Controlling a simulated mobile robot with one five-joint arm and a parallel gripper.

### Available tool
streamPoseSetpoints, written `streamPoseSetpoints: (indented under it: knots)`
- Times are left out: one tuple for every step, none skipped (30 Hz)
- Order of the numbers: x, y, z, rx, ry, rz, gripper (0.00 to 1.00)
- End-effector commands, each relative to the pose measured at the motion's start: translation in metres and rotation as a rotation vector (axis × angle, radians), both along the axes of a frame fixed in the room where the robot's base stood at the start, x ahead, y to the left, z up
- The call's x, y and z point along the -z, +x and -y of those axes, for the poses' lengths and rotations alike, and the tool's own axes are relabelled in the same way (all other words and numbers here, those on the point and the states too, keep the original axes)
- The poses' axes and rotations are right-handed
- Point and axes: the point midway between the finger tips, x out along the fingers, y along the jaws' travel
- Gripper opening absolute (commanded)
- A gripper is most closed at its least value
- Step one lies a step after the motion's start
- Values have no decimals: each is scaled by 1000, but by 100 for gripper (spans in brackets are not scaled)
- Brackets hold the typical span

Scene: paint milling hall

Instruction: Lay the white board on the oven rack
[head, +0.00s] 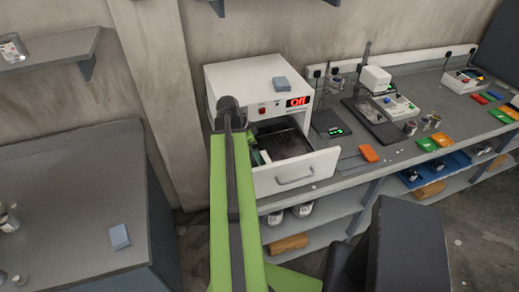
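The white oven (258,84) stands on the left end of the bench, and its red display reads "Off". Its front drawer (297,172) is pulled out, showing a dark interior (284,145). I cannot make out the rack clearly. A small pale strip (265,157) shows at the drawer's left side, next to a bit of green; I cannot tell whether it is the white board. My green arm rises in front of the oven and covers the drawer's left part. My gripper cannot be seen; the arm hides that area.
A blue-grey block (281,84) lies on the oven top. An orange block (369,153), a scale with a green display (332,130) and other instruments stand right on the bench. Shelves below hold jars (302,209). A left counter (75,215) carries a blue sponge-like block (119,237).

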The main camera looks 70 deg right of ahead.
Motion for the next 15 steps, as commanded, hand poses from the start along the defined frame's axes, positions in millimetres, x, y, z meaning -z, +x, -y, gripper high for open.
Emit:
streamPoseSetpoints:
  knots:
    - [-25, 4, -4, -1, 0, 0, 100]
    - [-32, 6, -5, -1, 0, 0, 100]
    - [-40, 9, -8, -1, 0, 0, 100]
    - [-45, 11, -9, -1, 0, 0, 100]
    - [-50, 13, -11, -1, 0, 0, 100]
    - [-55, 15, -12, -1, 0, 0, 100]
    - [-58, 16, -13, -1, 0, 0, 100]
    - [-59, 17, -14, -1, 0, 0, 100]
    - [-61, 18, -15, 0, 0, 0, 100]
    - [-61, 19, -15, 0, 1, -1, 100]
    - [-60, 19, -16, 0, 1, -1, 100]
    - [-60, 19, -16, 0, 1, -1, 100]
    - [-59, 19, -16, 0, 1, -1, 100]
    - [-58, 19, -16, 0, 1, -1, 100]
    - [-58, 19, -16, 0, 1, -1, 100]
